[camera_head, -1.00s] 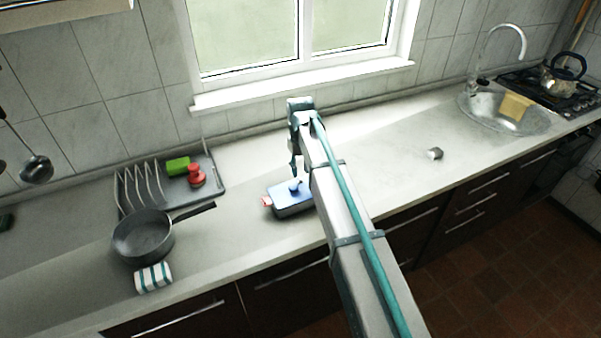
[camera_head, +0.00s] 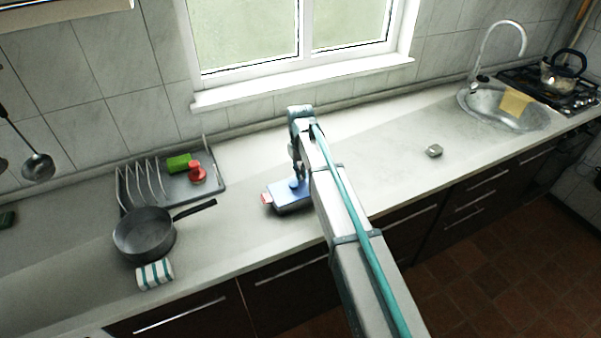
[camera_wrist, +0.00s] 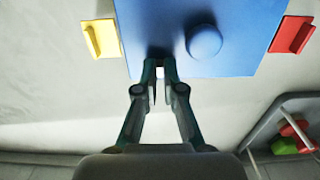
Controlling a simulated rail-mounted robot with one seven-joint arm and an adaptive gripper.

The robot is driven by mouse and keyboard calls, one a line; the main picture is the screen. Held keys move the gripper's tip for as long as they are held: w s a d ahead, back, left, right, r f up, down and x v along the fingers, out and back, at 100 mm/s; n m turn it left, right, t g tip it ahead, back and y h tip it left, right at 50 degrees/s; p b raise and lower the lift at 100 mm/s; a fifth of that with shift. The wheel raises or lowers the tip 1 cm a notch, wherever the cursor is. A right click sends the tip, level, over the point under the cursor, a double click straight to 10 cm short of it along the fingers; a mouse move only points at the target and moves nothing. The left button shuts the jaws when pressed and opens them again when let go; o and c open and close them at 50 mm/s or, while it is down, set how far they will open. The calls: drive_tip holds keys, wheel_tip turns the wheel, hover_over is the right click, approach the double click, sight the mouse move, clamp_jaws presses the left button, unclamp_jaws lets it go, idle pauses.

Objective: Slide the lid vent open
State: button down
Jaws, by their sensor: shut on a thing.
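A container with a blue lid (camera_head: 285,200) sits on the counter under my arm. The wrist view shows the lid (camera_wrist: 230,55) close up, with a round blue knob (camera_wrist: 205,41), a yellow clip (camera_wrist: 101,39) on the left and a red clip (camera_wrist: 291,35) on the right. My gripper (camera_wrist: 160,68) is at the lid's near edge, left of the knob, shut on a small part there that I take to be the vent. The fingertips mostly hide it, so its position cannot be told. In the head view my gripper (camera_head: 298,179) is down at the lid.
A grey pan (camera_head: 145,235) and a striped cloth (camera_head: 155,274) are nearer. A small grey object (camera_head: 434,151) lies right; the counter between is clear.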

drive_tip(key=shift+w+d, duration=0.3)
drive_tip(key=shift+d, duration=0.2)
drive_tip(key=shift+w+d, duration=0.25)
drive_tip(key=shift+d, duration=0.2)
drive_tip(key=c, duration=1.3)
unclamp_jaws()
wheel_tip(320, 180, up, 12)
